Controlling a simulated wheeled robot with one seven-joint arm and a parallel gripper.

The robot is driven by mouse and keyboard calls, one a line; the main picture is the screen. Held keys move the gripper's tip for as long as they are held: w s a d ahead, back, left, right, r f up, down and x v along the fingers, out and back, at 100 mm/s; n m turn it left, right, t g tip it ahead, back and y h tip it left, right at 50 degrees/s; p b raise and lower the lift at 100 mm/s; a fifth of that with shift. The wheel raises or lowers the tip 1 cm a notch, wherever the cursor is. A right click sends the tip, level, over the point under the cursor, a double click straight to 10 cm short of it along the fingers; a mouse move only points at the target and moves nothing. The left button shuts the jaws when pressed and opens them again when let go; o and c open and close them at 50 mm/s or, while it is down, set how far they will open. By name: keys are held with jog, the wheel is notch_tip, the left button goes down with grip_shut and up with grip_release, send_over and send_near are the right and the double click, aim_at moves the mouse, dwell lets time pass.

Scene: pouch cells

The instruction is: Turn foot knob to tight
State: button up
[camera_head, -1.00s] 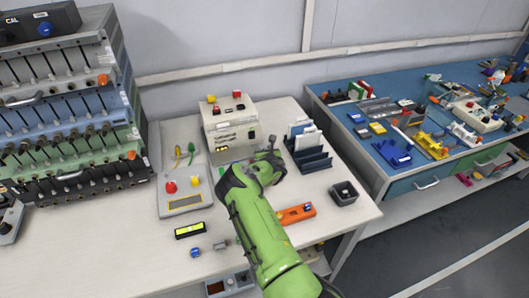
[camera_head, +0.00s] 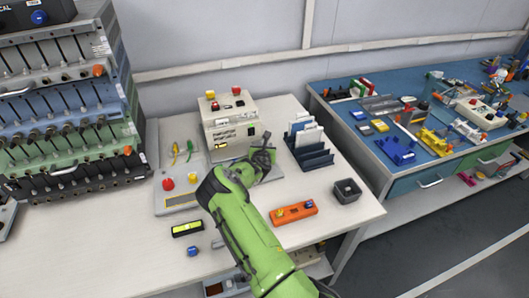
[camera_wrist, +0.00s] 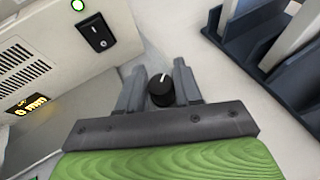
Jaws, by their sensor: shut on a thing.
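A small black round knob (camera_wrist: 160,91) with a white pointer line shows in the wrist view, low beside the instrument. Its white line points up and slightly right in that view. My gripper (camera_wrist: 160,86) is shut on it, one dark finger on each side. In the head view my gripper (camera_head: 264,160) is at the right front of the cream instrument (camera_head: 229,132), and the knob is hidden there. The instrument's side also shows in the wrist view (camera_wrist: 60,65) with a black rocker switch and a lit green lamp.
A dark slotted rack (camera_head: 313,158) with pale sheets stands close right of my gripper. A dark bin (camera_head: 346,191), an orange tool (camera_head: 294,213), a yellow-and-black device (camera_head: 187,228) and a blue knob-like piece (camera_head: 193,251) lie on the white table (camera_head: 140,262).

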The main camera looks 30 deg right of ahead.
jog(key=m+g+h+b, duration=0.4)
jog(key=m+b, duration=0.1)
jog(key=shift+w+f+g+b, duration=0.15)
jog(key=shift+f+g+b, duration=0.05)
jog(key=shift+g+b, duration=0.15)
jog(key=m+g+b, duration=0.2)
jog(key=shift+r+m+g+h+b, duration=0.1)
jog(key=shift+m+g+h+b, duration=0.2)
jog(key=shift+h+b, duration=0.1)
jog(key=shift+r+g, duration=0.1)
jog(key=shift+g, duration=0.15)
jog(key=o, duration=0.7)
jog(key=p+v, duration=0.4)
jog(key=v, duration=1.1)
jog(key=shift+s+a+r+p, duration=0.1)
jog(key=shift+s+a+p, duration=0.15)
jog(key=shift+a+p, duration=0.1)
